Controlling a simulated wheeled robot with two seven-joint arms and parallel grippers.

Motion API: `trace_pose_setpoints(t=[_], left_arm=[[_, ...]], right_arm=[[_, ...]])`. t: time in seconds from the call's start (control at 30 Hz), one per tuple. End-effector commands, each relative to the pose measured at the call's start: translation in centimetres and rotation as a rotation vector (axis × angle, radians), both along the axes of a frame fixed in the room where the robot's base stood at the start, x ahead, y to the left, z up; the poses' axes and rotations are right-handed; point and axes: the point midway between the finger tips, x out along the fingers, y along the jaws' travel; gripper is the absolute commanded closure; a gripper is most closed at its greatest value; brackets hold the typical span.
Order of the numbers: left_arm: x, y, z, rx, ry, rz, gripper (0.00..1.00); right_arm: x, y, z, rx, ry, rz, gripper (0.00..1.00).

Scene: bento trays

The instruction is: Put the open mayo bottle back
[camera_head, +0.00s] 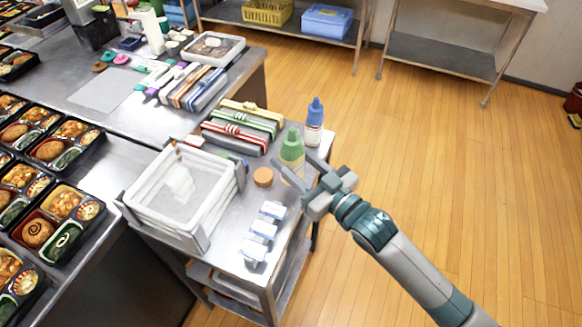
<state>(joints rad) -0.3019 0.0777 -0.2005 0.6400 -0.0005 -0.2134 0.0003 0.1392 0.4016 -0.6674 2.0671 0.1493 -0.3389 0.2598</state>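A bottle with a green top and pale green body (291,149) stands upright on the small metal cart. A bottle with a blue top and white-and-blue body (315,118) stands behind it to the right. I cannot tell from labels which one is the mayo bottle. My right gripper (292,158) comes in from the lower right. Its two fingers are spread, with the tips on either side of the green-topped bottle's lower part. Whether they touch it is not clear. My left gripper is out of view.
An orange round piece (263,177) lies left of my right gripper. White-and-blue blocks (262,231) stand in front of it. A white bin (145,203) is at the left, with banded stacks (240,133) behind. Bento trays (71,130) line the left counter.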

Motion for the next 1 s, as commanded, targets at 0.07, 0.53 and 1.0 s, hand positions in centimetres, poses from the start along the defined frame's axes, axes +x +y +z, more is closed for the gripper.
trace_pose_setpoints(t=[0.07, 0.53, 1.0], left_arm=[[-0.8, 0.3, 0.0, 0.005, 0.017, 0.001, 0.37], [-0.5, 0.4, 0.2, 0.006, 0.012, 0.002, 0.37], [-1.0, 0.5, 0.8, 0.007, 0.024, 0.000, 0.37]], right_arm=[[0.4, 0.3, -0.2, 0.001, 0.000, 0.001, 0.61], [0.5, 0.4, -0.9, 0.001, 0.001, 0.001, 0.61], [0.5, 0.4, -4.4, 0.001, -0.002, 0.001, 0.61]])
